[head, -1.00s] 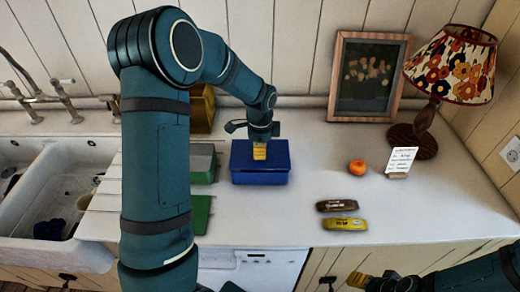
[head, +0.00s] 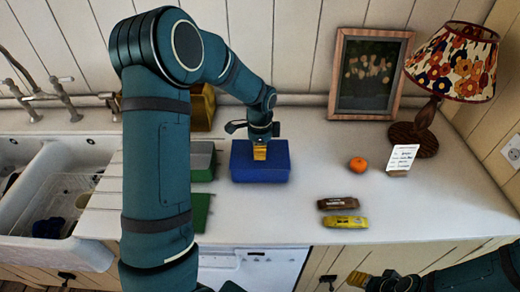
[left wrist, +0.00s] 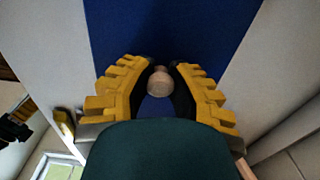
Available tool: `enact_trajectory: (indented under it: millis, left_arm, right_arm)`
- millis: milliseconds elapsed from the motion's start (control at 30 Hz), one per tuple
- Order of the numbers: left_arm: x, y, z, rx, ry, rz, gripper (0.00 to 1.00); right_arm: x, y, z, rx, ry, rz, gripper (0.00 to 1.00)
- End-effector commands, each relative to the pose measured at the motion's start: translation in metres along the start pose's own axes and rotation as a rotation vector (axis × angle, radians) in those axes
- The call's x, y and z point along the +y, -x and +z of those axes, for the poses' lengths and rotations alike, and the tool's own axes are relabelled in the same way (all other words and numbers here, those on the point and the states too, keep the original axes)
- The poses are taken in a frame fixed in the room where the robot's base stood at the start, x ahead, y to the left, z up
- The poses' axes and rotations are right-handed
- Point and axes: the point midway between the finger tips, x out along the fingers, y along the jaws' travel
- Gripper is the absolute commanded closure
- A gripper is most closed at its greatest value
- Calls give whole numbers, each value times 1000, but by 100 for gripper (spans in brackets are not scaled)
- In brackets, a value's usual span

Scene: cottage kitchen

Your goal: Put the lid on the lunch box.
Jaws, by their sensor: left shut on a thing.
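The blue lunch box (head: 260,177) stands on the worktop near the middle of the head view. A flat blue lid (left wrist: 195,35) fills the top of the left wrist view, with a pale round knob (left wrist: 160,82) on it. My left gripper (head: 260,153) points down over the box and is shut on the knob, which shows between its yellow fingers (left wrist: 160,90). The lid lies over the box top; I cannot tell whether it is fully seated. My right gripper (head: 358,279) is low at the right, before the worktop's front edge, its jaw gap unclear.
A grey-topped green box (head: 201,163) and a flat green piece (head: 201,210) lie left of the lunch box. A brown bar (head: 337,203), yellow bar (head: 345,222), orange (head: 358,164), card (head: 402,158) and lamp (head: 424,130) stand right. Worktop between is clear.

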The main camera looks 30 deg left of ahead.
Motion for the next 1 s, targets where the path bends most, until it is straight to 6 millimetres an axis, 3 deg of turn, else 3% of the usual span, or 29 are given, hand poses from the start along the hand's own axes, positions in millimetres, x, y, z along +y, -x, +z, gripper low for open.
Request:
enact_trajectory:
  millis: [67,100,467,1000]
  left_arm:
    - [0,-2,0,0,0,0,100]
    - [0,-2,0,0,0,0,72]
    - [0,-1,0,0,0,1,71]
    - [0,38,0,0,0,-1,71]
  right_arm:
    - [0,-1,0,0,0,0,45]
    - [0,-1,0,0,0,0,45]
    - [0,-2,0,0,1,2,45]
    - [-10,29,-4,0,0,-4,45]
